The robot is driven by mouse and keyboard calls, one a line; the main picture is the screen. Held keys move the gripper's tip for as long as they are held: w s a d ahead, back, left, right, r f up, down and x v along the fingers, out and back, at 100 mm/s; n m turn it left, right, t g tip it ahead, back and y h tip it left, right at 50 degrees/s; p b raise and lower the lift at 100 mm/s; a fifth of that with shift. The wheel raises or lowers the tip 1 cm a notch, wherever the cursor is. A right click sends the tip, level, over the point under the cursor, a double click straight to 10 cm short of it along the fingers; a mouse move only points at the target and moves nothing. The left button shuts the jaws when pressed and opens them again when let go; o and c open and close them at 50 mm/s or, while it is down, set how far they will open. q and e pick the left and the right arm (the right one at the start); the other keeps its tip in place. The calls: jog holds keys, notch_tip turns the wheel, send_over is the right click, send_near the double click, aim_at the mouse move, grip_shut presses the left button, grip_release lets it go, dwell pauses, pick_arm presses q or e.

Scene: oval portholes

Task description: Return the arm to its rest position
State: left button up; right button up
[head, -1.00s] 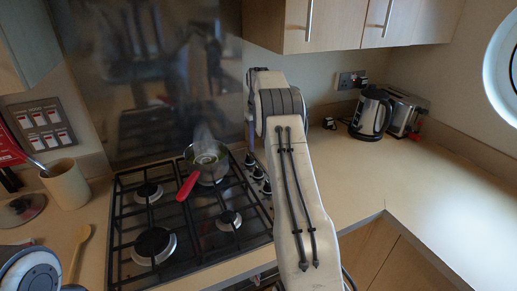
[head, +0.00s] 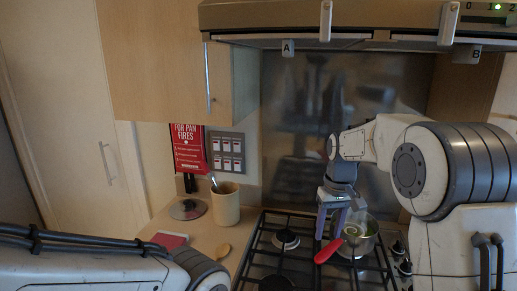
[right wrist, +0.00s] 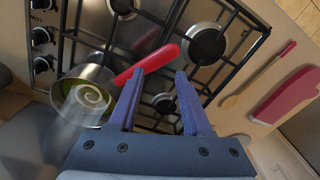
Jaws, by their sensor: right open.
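My right gripper (head: 332,222) is open, its two purple fingers pointing down over the hob beside the pan. In the right wrist view the fingers of my right gripper (right wrist: 158,82) stand apart with nothing gripped between them. The steel pan (head: 363,242) with a red handle (head: 328,251) and green contents sits on the back right of the hob. In the right wrist view the pan (right wrist: 85,97) is left of the fingers, and its handle (right wrist: 148,63) lies beyond the fingertips. My left arm crosses the lower left of the head view; its gripper is outside the frame.
The gas hob (head: 262,243) has raised black grates. A cooker hood (head: 270,20) and a wall cupboard (head: 160,65) hang above.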

jog(key=s+a+n, duration=0.2)
jog(key=s+a, duration=0.8)
jog(key=s+a+f+n, duration=0.1)
jog(key=s, duration=0.9)
jog(key=s+a+f+n, duration=0.2)
jog(key=s, duration=0.9)
jog(key=shift+s+a+f+n+y, duration=0.15)
jog(key=shift+a+f+n+y, duration=0.05)
jog(key=shift+a+n+y, duration=0.1)
